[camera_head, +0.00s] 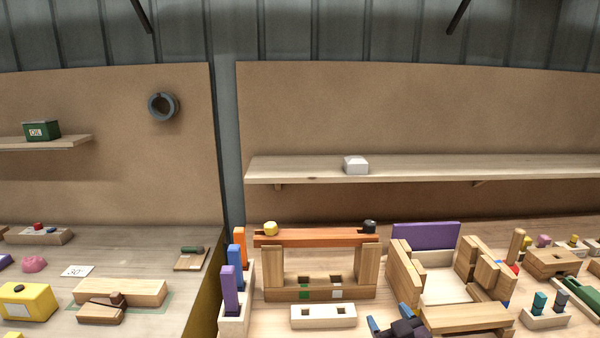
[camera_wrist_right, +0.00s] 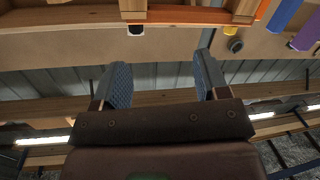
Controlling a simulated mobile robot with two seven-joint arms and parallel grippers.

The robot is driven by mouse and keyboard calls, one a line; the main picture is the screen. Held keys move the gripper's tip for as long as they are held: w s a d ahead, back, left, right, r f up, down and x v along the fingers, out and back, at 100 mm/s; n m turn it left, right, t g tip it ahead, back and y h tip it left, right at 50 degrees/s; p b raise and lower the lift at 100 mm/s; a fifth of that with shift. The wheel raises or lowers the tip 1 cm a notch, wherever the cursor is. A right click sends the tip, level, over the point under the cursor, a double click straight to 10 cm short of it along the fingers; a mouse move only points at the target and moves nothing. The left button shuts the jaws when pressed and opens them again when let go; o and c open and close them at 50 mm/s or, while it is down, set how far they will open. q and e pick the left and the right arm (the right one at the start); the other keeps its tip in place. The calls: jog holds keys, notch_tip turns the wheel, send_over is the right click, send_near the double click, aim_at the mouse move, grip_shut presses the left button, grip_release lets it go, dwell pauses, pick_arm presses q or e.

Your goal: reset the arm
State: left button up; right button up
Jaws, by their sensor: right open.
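My right gripper (camera_head: 400,327) is low in the head view, at the bottom edge just right of centre, with its blue fingers and dark body partly cut off. It is in front of the wooden frame with the orange-brown beam (camera_head: 315,238). In the right wrist view the gripper (camera_wrist_right: 162,62) has its two blue-grey fingers spread wide apart with nothing between them. That view looks inverted, with the wooden frame along its top edge. My left gripper is in neither view.
A pale two-hole block (camera_head: 323,316) lies left of the gripper. A wooden box structure with a purple panel (camera_head: 426,236) stands to its right. Purple and orange blocks stand in a holder (camera_head: 235,318). A shelf (camera_head: 430,168) carries a white block (camera_head: 356,165). Space above the bench is clear.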

jog(key=s+d+f+m+g+h, duration=0.1)
jog(key=s+d+f, duration=0.3)
jog(key=s+f, duration=0.5)
jog(key=s+d+f+m+g+h, duration=0.2)
jog(key=s+f, duration=0.8)
jog(key=s, duration=0.6)
jog(key=d+m+g+b, duration=0.1)
jog(key=d+g, duration=0.1)
jog(key=d, duration=0.1)
jog(key=shift+s, duration=0.3)
